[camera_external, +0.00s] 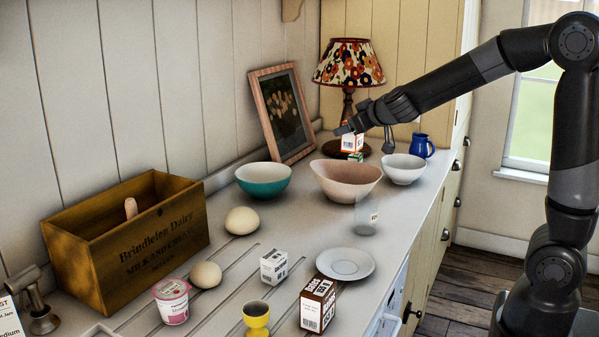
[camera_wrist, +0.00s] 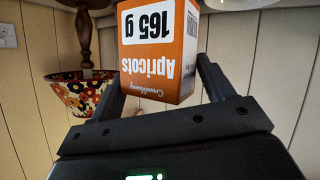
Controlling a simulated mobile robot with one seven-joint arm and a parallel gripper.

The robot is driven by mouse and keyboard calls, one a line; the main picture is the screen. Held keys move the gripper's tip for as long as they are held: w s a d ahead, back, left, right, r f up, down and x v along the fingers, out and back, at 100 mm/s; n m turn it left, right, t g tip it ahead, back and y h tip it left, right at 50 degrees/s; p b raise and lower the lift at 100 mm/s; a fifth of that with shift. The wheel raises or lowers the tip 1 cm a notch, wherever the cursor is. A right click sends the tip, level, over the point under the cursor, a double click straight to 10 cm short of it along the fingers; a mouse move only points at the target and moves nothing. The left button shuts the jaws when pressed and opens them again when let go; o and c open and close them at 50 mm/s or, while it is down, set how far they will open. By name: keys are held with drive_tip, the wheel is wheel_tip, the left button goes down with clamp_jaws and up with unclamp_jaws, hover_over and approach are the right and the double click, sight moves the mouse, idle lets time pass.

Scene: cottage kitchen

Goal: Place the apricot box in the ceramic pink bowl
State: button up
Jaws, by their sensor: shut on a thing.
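The apricot box (camera_external: 350,143) is small, orange and white. In the wrist view it is upside down, with "Apricots 165 g" on its front (camera_wrist: 148,45). My gripper (camera_external: 352,127) is shut on it, with a finger on each side in the wrist view. The ceramic pink bowl (camera_external: 345,187) stands on the counter between the teal bowl and the white bowl. In the external view the box shows above the pink bowl's back rim, apart from it; its exact depth over the bowl is hard to tell. The bowl's inside looks empty where visible.
The teal bowl (camera_external: 263,181) is left of the pink bowl, the white bowl (camera_external: 403,169) right. A lamp (camera_external: 349,65), a framed picture (camera_external: 283,115) and a blue jug (camera_external: 422,146) stand behind. A clear glass (camera_external: 367,213) stands in front. A small green item (camera_external: 356,157) shows below the box.

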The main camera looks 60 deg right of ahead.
sight(343, 149)
drive_tip(key=s+d, duration=0.6)
drive_tip(key=d, duration=0.1)
drive_tip(key=w+a+f, duration=0.4)
drive_tip(key=w+f, duration=0.1)
drive_tip(key=w+a+f, duration=0.2)
drive_tip(key=w+a, duration=0.1)
drive_tip(key=shift+w+f, duration=0.2)
drive_tip(key=shift+f, duration=2)
drive_tip(key=shift+f, duration=0.45)
drive_tip(key=o, duration=1.1)
